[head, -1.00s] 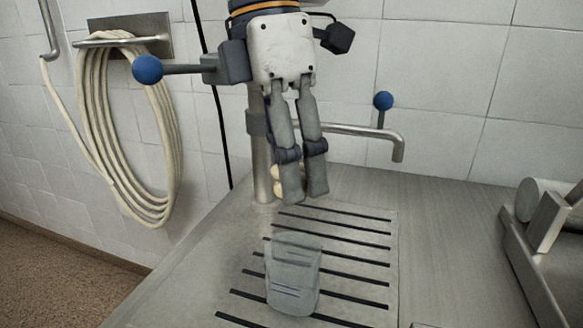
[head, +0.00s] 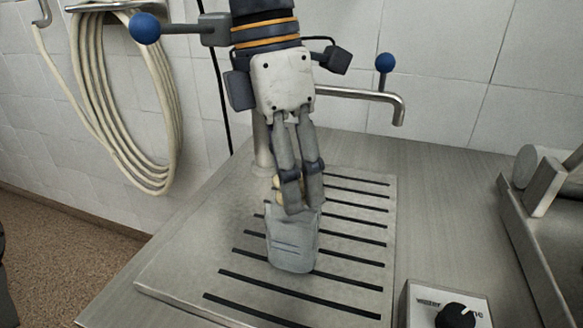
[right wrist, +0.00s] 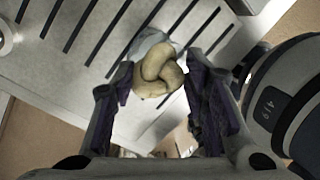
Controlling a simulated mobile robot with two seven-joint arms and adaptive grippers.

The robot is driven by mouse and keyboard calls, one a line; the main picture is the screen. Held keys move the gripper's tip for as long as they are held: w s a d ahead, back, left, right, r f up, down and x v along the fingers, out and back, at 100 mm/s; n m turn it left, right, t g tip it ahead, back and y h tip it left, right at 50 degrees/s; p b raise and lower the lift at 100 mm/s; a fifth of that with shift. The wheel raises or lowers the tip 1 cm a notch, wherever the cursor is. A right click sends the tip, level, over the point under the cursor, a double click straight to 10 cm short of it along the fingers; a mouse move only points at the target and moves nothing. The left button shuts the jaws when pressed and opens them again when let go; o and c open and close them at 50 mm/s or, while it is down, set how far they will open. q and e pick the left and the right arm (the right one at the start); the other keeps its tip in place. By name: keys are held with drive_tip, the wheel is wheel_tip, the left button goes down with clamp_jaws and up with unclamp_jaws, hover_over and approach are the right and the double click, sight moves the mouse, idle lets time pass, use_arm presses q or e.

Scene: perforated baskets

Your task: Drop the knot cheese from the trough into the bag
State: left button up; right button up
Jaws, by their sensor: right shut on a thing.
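The knot cheese (right wrist: 158,75) is a tan, twisted lump between the fingers of my right gripper (right wrist: 160,88) in the right wrist view. In the head view my right gripper (head: 302,205) is shut on it, and only a pale edge of the cheese (head: 277,184) shows beside the fingers. The grey bag (head: 292,245) stands on the slotted drainboard, right below the fingertips, which overlap its top edge. The bag (right wrist: 150,42) shows partly behind the cheese in the wrist view. Its opening is mostly hidden. My left gripper is not in view.
A steel, trough-like container (head: 528,265) with a grey cylinder stands at the right. A tap (head: 375,95) is behind my gripper, and a control box with a black knob (head: 455,316) is at the front. The slotted drainboard (head: 200,262) is clear around the bag.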

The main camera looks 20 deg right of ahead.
idle(0.4)
drive_tip(key=o, duration=1.2)
drive_tip(key=shift+o, duration=0.6)
drive_tip(key=o, duration=0.4)
drive_tip(key=shift+c, duration=0.2)
drive_tip(key=shift+r, duration=4)
